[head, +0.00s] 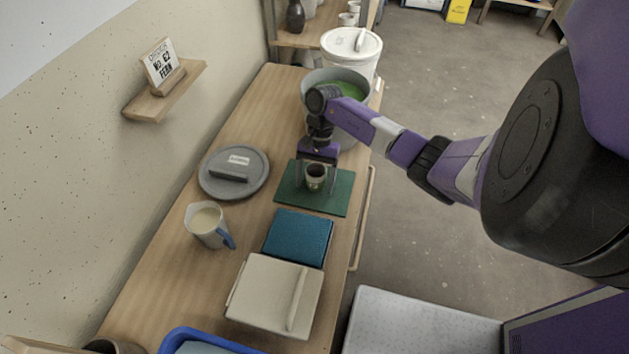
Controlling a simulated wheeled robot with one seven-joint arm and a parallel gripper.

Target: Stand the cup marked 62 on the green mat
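A small cup (316,178) with a dark inside and a pale body is at the middle of the green mat (329,203). It looks upright and appears to stand on the mat. No number on it can be read from here. My gripper (317,184) points down over the mat, with one finger on each side of the cup. The fingers look wide apart, with a small gap between them and the cup.
A bucket of green glaze (348,88) stands behind the mat, with a lidded white bucket (351,46) beyond. A grey lid (234,172), a jug (208,224), a teal box (298,237) and a cream slab (273,293) are nearby. A wall shelf (165,93) holds a sign reading "No 62 FERN" (161,62).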

